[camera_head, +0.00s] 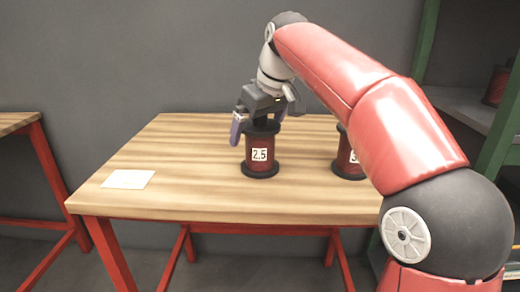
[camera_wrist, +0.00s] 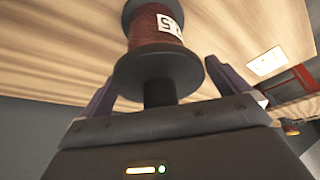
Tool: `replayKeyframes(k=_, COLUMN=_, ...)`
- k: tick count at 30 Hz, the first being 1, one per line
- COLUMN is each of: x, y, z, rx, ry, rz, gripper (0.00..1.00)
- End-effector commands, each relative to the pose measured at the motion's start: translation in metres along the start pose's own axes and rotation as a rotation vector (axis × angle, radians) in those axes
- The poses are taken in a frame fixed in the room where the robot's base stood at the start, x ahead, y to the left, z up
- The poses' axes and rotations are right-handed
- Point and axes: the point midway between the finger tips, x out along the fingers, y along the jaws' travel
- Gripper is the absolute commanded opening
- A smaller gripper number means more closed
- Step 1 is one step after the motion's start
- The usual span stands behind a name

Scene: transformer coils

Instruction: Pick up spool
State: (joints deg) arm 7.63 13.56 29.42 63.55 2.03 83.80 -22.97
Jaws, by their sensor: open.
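A spool labelled 2.5 (camera_head: 260,156), with red-brown winding and dark flanges, stands upright on the wooden table. It also shows in the wrist view (camera_wrist: 152,22), with its dark flange and a short dark post between my fingers. My gripper (camera_head: 256,121) is open at the top of this spool, with one purple finger on each side. In the wrist view the fingers of my gripper (camera_wrist: 166,85) stand apart from the post, with gaps on both sides. A second spool (camera_head: 346,158) stands to the right, partly hidden by my red arm.
The wooden table (camera_head: 200,196) has red legs and free room left of the spools. A white card (camera_head: 128,179) lies near its left front corner. Another table (camera_head: 14,122) stands at far left. A green-framed shelf (camera_head: 470,105) stands at right behind my arm.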

Motion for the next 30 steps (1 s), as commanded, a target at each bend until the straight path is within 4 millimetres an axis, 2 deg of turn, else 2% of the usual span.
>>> replayKeyframes(k=6, x=0.001, y=0.000, z=0.000, rx=0.000, ry=0.000, rz=0.000, gripper=1.00)
replayKeyframes(k=18, x=0.000, y=0.000, z=0.000, rx=0.000, ry=0.000, rz=0.000, gripper=0.48)
replayKeyframes(k=19, x=-0.001, y=0.000, z=-0.001, rx=-0.001, ry=0.002, rz=0.001, gripper=0.47)
replayKeyframes(k=20, x=-0.001, y=0.000, z=-0.001, rx=-0.001, ry=0.002, rz=0.001, gripper=0.42)
replayKeyframes(k=26, x=-0.002, y=0.000, z=-0.001, rx=-0.001, ry=0.002, rz=0.001, gripper=0.42)
replayKeyframes(k=30, x=-0.009, y=0.000, z=-0.005, rx=-0.001, ry=0.003, rz=0.001, gripper=0.42)
